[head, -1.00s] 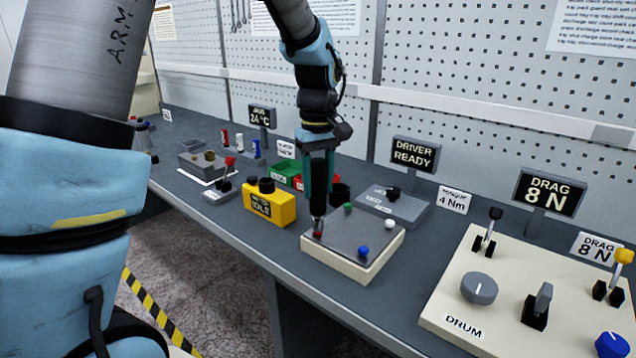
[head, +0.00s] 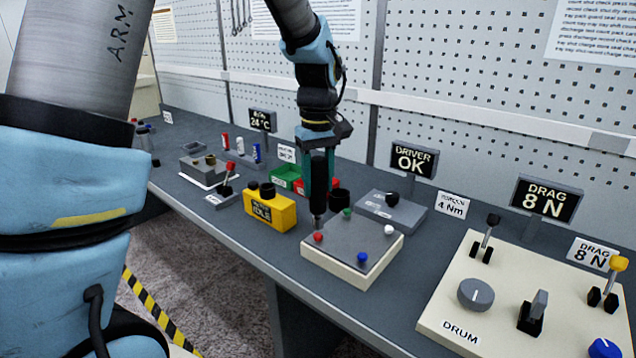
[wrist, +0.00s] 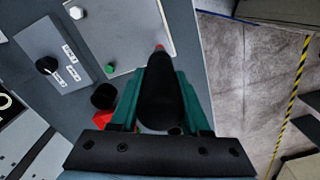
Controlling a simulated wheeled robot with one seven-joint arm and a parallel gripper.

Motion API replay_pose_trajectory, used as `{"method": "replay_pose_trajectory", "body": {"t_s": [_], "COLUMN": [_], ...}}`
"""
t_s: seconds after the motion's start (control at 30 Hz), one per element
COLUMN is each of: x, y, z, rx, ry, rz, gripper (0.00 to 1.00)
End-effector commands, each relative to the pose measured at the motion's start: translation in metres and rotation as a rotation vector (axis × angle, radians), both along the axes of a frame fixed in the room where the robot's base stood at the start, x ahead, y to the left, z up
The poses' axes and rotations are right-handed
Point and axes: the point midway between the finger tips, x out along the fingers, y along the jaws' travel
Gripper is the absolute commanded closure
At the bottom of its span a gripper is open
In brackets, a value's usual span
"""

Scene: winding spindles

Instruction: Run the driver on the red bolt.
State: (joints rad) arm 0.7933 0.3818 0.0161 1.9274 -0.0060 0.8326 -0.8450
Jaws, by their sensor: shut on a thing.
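My gripper (head: 319,170) is shut on the black driver (head: 318,190) and holds it upright, tip down, over the left corner of the plate. In the wrist view the driver (wrist: 160,100) sits between the green fingers. The red bolt (head: 318,236) stands in the plate (head: 350,262) at its left corner. The driver's tip looks just above or beside it; I cannot tell if they touch. In the wrist view the red bolt (wrist: 160,47) shows just past the driver's tip.
The drum panel (head: 475,320) is at the right.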

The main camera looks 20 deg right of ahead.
Motion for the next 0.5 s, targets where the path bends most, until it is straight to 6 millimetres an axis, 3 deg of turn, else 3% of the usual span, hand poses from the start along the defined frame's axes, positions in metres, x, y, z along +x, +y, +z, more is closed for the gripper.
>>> {"method": "replay_pose_trajectory", "body": {"t_s": [0.5], "x": [0.0], "y": [0.0], "z": [0.043], "rx": [-0.002], "ry": [-0.001], "rz": [0.0], "gripper": [1.0]}}
